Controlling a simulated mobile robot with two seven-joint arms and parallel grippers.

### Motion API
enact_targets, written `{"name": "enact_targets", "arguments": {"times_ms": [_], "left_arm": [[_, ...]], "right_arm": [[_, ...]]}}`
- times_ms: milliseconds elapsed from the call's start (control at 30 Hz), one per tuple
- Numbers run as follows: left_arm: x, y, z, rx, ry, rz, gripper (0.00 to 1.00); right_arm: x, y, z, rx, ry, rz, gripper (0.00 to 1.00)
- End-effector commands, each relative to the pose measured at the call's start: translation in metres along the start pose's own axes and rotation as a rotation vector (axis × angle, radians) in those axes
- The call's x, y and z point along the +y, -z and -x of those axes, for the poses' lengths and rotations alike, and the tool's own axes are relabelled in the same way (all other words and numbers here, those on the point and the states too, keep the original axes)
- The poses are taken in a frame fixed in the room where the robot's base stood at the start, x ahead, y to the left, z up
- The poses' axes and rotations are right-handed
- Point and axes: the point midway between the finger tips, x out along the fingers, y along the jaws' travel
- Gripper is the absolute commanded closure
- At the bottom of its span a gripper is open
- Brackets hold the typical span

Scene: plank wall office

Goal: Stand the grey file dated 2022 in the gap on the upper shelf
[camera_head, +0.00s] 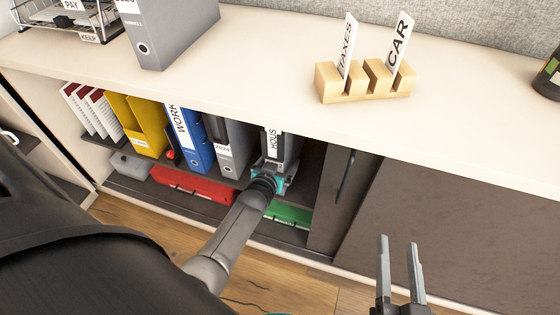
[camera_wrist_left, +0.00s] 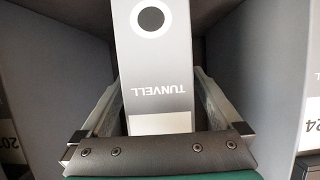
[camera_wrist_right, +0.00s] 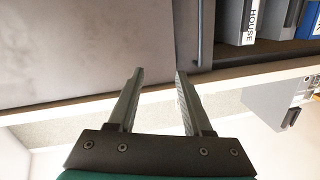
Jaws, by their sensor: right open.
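A grey file (camera_head: 172,32) stands on the worktop; its date label is cut off by the top edge, so I cannot read it fully. My left gripper (camera_head: 277,176) reaches into the open cabinet at a grey file marked HOUS (camera_head: 273,142). In the left wrist view its fingers (camera_wrist_left: 158,82) lie along both sides of a grey spine (camera_wrist_left: 158,60) marked TUNVELL; firm contact is not clear. A grey file labelled 2024 (camera_head: 223,150) stands to its left on the upper shelf. Dark space shows right of the HOUS file. My right gripper (camera_head: 400,245) is open and empty before the closed door.
A blue file (camera_head: 192,140), yellow files (camera_head: 140,122) and white ones stand further left. A red box file (camera_head: 195,184) and a green one (camera_head: 290,215) lie below. A wooden card holder (camera_head: 365,80) stands on the worktop. A sliding door (camera_head: 450,225) closes the right side.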

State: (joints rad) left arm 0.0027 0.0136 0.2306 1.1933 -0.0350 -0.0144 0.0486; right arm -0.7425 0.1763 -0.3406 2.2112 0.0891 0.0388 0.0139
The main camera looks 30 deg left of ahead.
Motion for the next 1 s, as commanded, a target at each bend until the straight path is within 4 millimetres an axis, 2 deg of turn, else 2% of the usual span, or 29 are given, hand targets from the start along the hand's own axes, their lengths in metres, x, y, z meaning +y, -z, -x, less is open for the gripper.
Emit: {"name": "enact_targets", "arguments": {"times_ms": [367,667,1000], "left_arm": [[0.0,-0.004,0.004,-0.012,0.0,0.0,0.0],[0.0,-0.002,0.018,-0.009,0.0,0.0,0.0],[0.0,-0.001,0.037,-0.006,0.0,0.001,0.0]], "right_arm": [[0.001,-0.002,0.0,-0.026,-0.002,0.004,0.5],[0.015,-0.007,-0.006,-0.179,-0.034,0.042,0.5],[0.034,-0.016,-0.001,-0.386,-0.083,0.079,0.5]]}}
